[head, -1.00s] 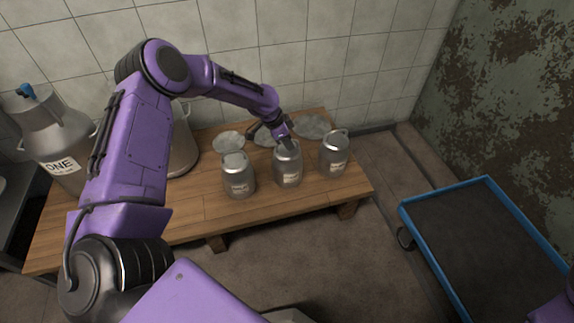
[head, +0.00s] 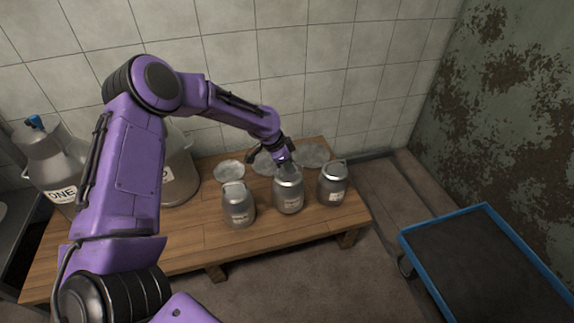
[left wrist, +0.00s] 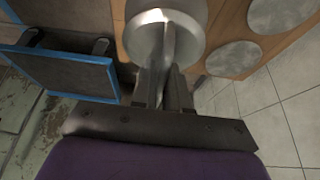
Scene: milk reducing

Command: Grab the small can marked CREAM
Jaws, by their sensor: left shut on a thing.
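Three small metal cans stand upright in a row on a wooden table (head: 190,228): a left can (head: 238,206), a middle can (head: 289,192) and a right can (head: 332,184). Each has a pale label, too small for me to read, so I cannot tell which is marked CREAM. My left gripper (head: 286,166) is at the top of the middle can, shut on its handle. In the left wrist view the gripper (left wrist: 166,88) is closed around the handle of the can (left wrist: 190,22). The can seems to rest on the table.
Large milk cans (head: 50,153) stand at the left, one labelled ONE. Flat round grey discs (head: 230,171) lie behind the small cans. A blue-rimmed cart (head: 452,283) stands on the floor at the right. A tiled wall is close behind the table.

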